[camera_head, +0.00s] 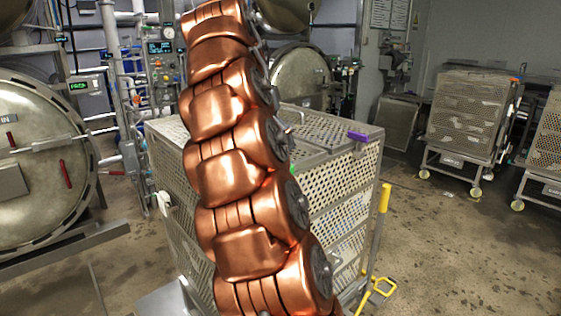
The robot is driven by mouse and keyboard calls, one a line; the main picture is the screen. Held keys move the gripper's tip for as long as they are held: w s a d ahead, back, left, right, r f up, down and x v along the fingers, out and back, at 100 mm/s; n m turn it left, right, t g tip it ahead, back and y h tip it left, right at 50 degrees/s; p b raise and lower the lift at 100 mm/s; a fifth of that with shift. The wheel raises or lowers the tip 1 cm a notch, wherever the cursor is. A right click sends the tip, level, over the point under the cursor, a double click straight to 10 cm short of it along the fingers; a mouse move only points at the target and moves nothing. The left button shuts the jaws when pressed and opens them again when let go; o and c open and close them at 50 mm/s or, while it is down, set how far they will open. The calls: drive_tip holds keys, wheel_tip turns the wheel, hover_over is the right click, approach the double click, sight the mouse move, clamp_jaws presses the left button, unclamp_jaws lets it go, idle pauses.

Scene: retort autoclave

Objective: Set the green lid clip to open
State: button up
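A perforated metal basket crate (345,205) with a perforated lid (315,120) stands in the middle of the camera_head view. A purple clip (358,136) sits at the lid's right front corner. A small patch of green, possibly the green lid clip (293,168), shows at the right edge of my copper arm; most of it is hidden, so I cannot tell its position. My gripper is not in view.
A yellow handle (385,198) stands upright at the crate's right corner, with a yellow pedal-like loop (378,290) low beside it. A round retort door (35,165) is at the left. Another wheeled crate (470,115) stands at the back right. The floor (450,250) at right is clear.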

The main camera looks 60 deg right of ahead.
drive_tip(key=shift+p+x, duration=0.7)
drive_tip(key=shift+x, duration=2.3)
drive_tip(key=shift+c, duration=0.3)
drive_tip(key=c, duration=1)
